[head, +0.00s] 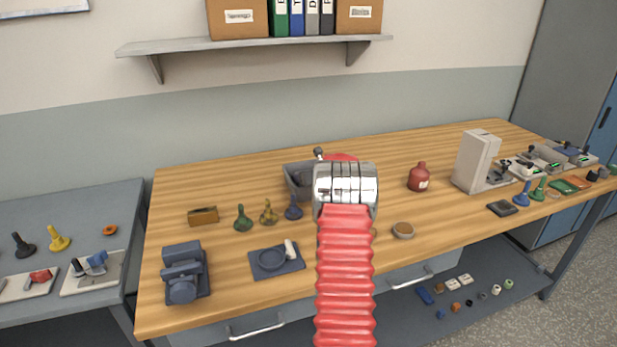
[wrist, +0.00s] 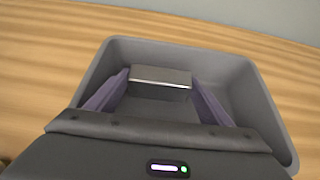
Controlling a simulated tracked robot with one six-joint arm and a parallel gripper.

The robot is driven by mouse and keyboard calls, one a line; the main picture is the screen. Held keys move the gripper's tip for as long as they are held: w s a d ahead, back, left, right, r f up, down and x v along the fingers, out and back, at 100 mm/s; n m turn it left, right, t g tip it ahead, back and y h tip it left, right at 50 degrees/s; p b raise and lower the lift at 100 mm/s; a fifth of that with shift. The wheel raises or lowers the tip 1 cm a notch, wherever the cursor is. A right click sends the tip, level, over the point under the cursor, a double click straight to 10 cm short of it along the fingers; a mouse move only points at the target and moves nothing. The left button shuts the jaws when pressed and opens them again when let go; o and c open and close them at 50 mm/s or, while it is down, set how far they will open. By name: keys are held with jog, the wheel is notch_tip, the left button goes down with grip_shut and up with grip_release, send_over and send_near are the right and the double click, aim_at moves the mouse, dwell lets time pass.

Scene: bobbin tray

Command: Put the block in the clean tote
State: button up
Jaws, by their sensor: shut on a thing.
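In the wrist view my gripper (wrist: 160,84) has its two purple fingers on either side of a grey block (wrist: 160,75) with a bright edge, and is shut on it. The block is over the inside of a grey open tote (wrist: 268,112), within its walls as seen from above. I cannot tell whether the block touches the tote floor. In the head view the tote (head: 294,184) stands on the wooden bench, partly hidden behind my arm. The gripper and block are hidden there by my red and silver arm.
Several small bobbin-like pieces, including a blue one (head: 293,208) and a green one (head: 243,218), stand left of my arm. A red bottle (head: 418,178) and a tall pale device (head: 476,160) stand to the right. A shelf (head: 250,44) hangs above the bench.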

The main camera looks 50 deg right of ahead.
jog(key=o, duration=1.4)
jog(key=shift+f, duration=0.1)
jog(key=shift+s+r, duration=0.1)
jog(key=shift+r, duration=0.1)
jog(key=shift+s+a+r, duration=0.1)
jog(key=shift+s+r, duration=0.05)
jog(key=v, duration=1.1)
jog(key=shift+s, duration=0.2)
jog(key=shift+a, duration=0.1)
jog(key=shift+a, duration=0.1)
